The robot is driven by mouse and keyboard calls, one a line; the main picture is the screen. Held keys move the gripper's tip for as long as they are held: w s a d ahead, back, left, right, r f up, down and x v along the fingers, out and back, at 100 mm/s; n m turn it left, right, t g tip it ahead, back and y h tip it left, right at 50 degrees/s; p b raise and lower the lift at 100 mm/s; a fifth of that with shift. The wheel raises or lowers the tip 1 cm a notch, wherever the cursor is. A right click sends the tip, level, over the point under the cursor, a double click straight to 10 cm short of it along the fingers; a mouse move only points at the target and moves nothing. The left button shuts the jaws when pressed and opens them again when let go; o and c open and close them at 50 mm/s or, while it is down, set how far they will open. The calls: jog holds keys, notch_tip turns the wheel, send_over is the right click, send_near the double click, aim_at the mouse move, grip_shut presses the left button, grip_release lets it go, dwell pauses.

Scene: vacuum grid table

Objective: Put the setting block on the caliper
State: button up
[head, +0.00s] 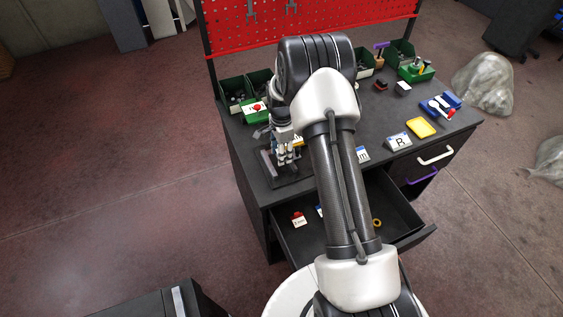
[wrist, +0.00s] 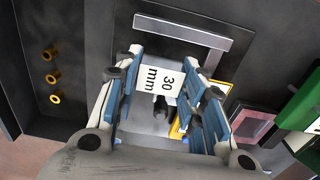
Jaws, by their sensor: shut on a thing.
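The setting block (wrist: 160,80) is white, marked "30 mm", and sits between the blue-lined fingers of my gripper (wrist: 160,92) in the wrist view. My gripper is shut on it, with its printed face towards the wrist camera. In the head view my gripper (head: 288,153) is low over the left end of the dark table, pointing down; the block cannot be made out there. A grey angled bar (wrist: 190,32) lies just beyond the fingertips in the wrist view. I cannot tell whether it is part of the caliper, or whether the block touches anything.
Green bins (head: 236,90) stand at the table's back left. A yellow tray (head: 421,127) and an R-marked block (head: 398,142) are to the right. An open drawer (head: 404,222) with small items juts out in front. Brass rings (wrist: 52,77) show left in the wrist view.

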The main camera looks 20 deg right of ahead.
aim_at(281, 167)
jog(key=shift+f, duration=2.6)
jog(key=shift+f+b, duration=0.2)
jog(key=shift+b, duration=0.25)
jog(key=o, duration=1.3)
jog(key=shift+r, duration=0.1)
